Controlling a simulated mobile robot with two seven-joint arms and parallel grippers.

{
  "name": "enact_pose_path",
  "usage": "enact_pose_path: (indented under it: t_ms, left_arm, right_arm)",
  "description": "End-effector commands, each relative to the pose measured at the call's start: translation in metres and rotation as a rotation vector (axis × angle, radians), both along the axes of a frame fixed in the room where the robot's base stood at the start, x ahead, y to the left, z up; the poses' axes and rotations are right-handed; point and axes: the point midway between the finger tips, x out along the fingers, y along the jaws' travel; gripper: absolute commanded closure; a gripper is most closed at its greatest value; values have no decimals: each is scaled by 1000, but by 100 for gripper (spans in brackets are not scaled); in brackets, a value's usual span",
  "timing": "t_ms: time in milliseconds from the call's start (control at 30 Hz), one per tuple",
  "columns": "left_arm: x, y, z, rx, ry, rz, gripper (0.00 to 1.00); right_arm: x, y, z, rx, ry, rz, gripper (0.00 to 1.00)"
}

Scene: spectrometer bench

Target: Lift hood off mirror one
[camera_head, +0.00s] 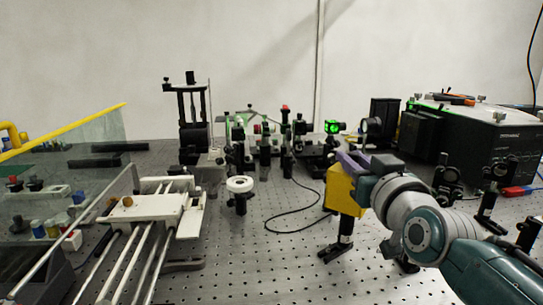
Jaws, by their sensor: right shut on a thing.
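A yellow box-shaped hood (344,191) is right of centre in the head view. A black post on a foot (341,241) shows directly under the hood. Mirror one itself is not visible; the hood hides whatever is at the top of this post. My right gripper (351,163) comes in from the lower right and is shut on the upper part of the hood. Its fingers partly cover the hood's top. I cannot tell whether the hood touches the mount below. My left gripper is not in view.
A black spectrometer box (477,145) stands at the back right, with posts (447,180) before it. Several optical mounts (266,140) line the back. A white rail stage (150,212) is at the left. A black cable (290,231) lies on the perforated bench, whose centre front is clear.

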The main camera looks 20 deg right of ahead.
Motion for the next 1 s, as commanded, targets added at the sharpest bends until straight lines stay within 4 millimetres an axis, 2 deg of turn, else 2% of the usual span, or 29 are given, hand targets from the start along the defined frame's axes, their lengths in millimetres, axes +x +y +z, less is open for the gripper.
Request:
enact_pose_path:
  t_ms: [633, 1000]
  left_arm:
    - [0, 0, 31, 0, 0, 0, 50]
    - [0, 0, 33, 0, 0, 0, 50]
  right_arm:
    - [1, 0, 32, -1, -2, 0, 100]
    - [1, 0, 33, -1, -2, 0, 100]
